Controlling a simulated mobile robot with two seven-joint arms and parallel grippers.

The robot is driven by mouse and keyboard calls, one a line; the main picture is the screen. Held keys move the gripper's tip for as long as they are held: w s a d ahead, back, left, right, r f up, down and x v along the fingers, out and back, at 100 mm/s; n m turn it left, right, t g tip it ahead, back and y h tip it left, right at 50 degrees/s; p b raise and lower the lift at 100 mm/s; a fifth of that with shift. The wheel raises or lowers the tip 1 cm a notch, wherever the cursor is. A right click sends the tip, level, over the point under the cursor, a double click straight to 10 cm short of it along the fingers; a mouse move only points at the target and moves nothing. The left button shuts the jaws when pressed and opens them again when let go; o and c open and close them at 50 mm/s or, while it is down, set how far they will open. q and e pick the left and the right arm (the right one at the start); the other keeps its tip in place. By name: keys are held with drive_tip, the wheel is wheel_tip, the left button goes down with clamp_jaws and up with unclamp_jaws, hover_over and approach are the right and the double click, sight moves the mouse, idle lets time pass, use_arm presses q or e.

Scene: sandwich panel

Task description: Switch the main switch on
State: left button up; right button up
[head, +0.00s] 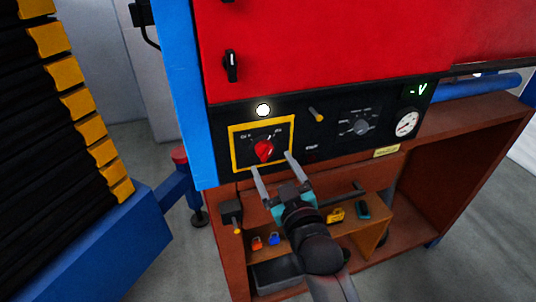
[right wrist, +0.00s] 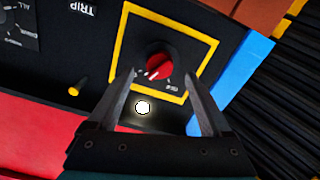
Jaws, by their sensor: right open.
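The main switch is a red rotary knob (head: 264,150) on a black panel, inside a yellow frame (head: 292,132). Its handle slants from lower left to upper right in the head view, towards the right-hand label. In the right wrist view the knob (right wrist: 160,66) shows a white mark at its lower left. My right gripper (head: 271,160) is open, its fingertips just in front of the knob and spread to either side. In the right wrist view the fingers (right wrist: 160,78) are empty; contact with the knob cannot be told. My left gripper is not in view.
A white lamp (head: 263,110) glows above the knob. A small toggle lever (head: 316,114), a grey selector (head: 361,127) and a gauge (head: 406,123) lie to the right. Below is a brown shelf (head: 365,238) with small coloured items. A blue post (head: 184,95) stands left.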

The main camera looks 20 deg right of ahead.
sight(267, 156)
drive_tip(key=shift+w+a, duration=0.1)
drive_tip(key=shift+w, duration=2)
drive_tip(key=shift+c, duration=0.3)
clamp_jaws()
drive_tip(key=shift+r+m+p, duration=0.15)
drive_tip(key=shift+m+p, duration=0.45)
drive_tip(key=shift+p, duration=0.35)
drive_tip(key=shift+m+p, duration=0.6)
drive_tip(key=shift+m, duration=0.4)
